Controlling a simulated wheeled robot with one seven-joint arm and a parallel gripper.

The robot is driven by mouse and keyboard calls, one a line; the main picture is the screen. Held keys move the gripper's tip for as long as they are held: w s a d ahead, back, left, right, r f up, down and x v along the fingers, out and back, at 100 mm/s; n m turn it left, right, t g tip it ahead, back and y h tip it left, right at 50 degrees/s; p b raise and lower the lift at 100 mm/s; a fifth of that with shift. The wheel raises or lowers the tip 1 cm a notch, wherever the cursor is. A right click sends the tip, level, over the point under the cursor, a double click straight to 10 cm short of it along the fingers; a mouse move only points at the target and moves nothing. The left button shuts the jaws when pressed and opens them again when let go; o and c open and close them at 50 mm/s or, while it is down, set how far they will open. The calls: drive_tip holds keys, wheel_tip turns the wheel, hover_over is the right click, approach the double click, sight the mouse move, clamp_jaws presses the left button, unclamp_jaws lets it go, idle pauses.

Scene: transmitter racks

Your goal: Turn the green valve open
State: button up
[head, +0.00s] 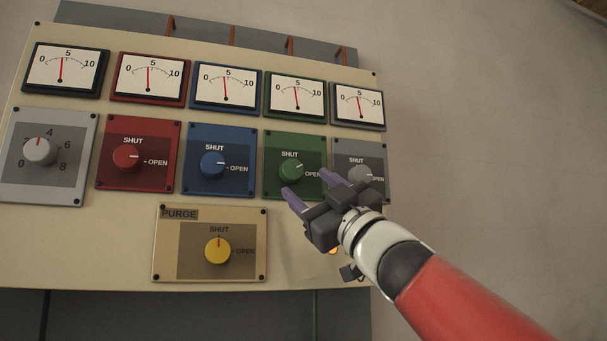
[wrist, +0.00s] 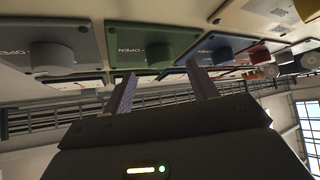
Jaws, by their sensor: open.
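The green valve is a round green knob (head: 291,170) on a green plate, with SHUT above it and OPEN to its right. Its pale pointer mark looks turned to the right, toward OPEN, though it is small. My gripper (head: 306,181) is open, its two purple fingers just in front of the lower right of the green plate. In the wrist view the green knob (wrist: 160,53) lies beyond the gap between the fingertips (wrist: 161,69). No finger is visibly closed on it; I cannot tell whether one touches it.
The blue knob (head: 213,164) and red knob (head: 127,158) stand to the left. The grey knob (head: 360,175) on the right is close to my fingers. A yellow PURGE knob (head: 218,251) sits below, pointing at SHUT. Gauges line the top.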

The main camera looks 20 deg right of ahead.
sight(293, 176)
drive_tip(key=p+x, duration=0.1)
drive_tip(key=x, duration=0.3)
drive_tip(key=c, duration=1)
drive_tip(key=shift+f, duration=0.1)
drive_tip(key=m+t+h+b, duration=0.1)
drive_tip(key=m, duration=0.1)
drive_tip(key=m+h+b, duration=0.2)
drive_tip(key=m+t+h+b, duration=0.1)
drive_tip(key=m+b, duration=0.1)
drive_tip(key=shift+a+f+t, duration=0.3)
drive_tip(key=shift+f, duration=0.1)
drive_tip(key=m+h+b, duration=0.2)
drive_tip(key=h, duration=0.1)
drive_tip(key=m+t+h+b, duration=0.1)
drive_tip(key=m+h+b, duration=0.1)
drive_tip(key=m, duration=0.1)
drive_tip(key=shift+a+r+h, duration=0.1)
drive_tip(key=shift+a+h, duration=0.05)
drive_tip(key=shift+h, duration=0.25)
drive_tip(key=shift+r+m+h+b, duration=0.25)
drive_tip(key=shift+m+h+b, duration=0.7)
drive_tip(key=shift+m, duration=0.25)
